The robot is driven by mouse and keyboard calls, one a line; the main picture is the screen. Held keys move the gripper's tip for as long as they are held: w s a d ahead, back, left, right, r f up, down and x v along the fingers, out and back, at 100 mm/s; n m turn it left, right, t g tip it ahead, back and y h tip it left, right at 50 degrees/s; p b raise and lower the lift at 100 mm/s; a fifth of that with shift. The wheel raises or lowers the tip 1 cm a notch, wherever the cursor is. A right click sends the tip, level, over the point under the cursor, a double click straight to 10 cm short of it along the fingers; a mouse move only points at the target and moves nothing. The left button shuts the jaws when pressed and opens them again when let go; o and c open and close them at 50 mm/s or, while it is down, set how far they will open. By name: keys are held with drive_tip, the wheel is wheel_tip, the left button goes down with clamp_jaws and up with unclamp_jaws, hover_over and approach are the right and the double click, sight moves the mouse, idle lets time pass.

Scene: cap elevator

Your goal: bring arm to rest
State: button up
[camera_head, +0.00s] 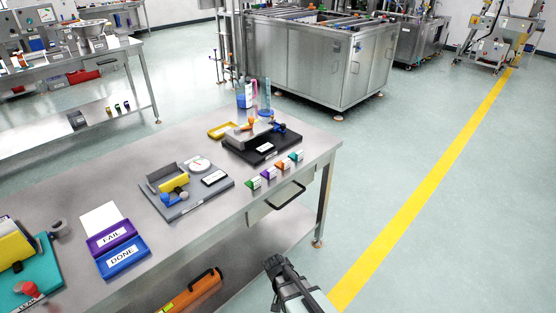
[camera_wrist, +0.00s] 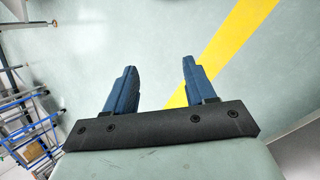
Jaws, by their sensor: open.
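My gripper (camera_head: 274,264) is at the bottom middle of the head view, beyond the front edge of the steel table (camera_head: 75,194) and over the open floor. In the wrist view my gripper (camera_wrist: 157,80) shows two blue fingers standing wide apart. Nothing is between them but floor and part of a yellow line. It touches nothing that I can see.
The table holds a blue DONE tray (camera_head: 124,259), a purple FAIL tray (camera_head: 111,236), a grey fixture (camera_head: 187,190), a black fixture (camera_head: 262,143) and several small coloured pieces. An orange tool case (camera_head: 190,293) lies below. Floor with a yellow line (camera_head: 430,170) is clear at right.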

drive_tip(key=s+d+f+g+y, duration=0.1)
drive_tip(key=s+d+f, duration=0.2)
drive_tip(key=s, duration=0.4)
drive_tip(key=s+d+f+n+y, duration=0.1)
drive_tip(key=s+d+f+y, duration=0.1)
drive_tip(key=s, duration=0.4)
drive_tip(key=s+d+f+n+g+y, duration=0.1)
drive_tip(key=s+d+f, duration=0.4)
drive_tip(key=s+f, duration=0.1)
drive_tip(key=shift+s+g+y, duration=0.3)
drive_tip(key=shift+s+y, duration=0.1)
drive_tip(key=shift+s, duration=0.45)
idle(5.2)
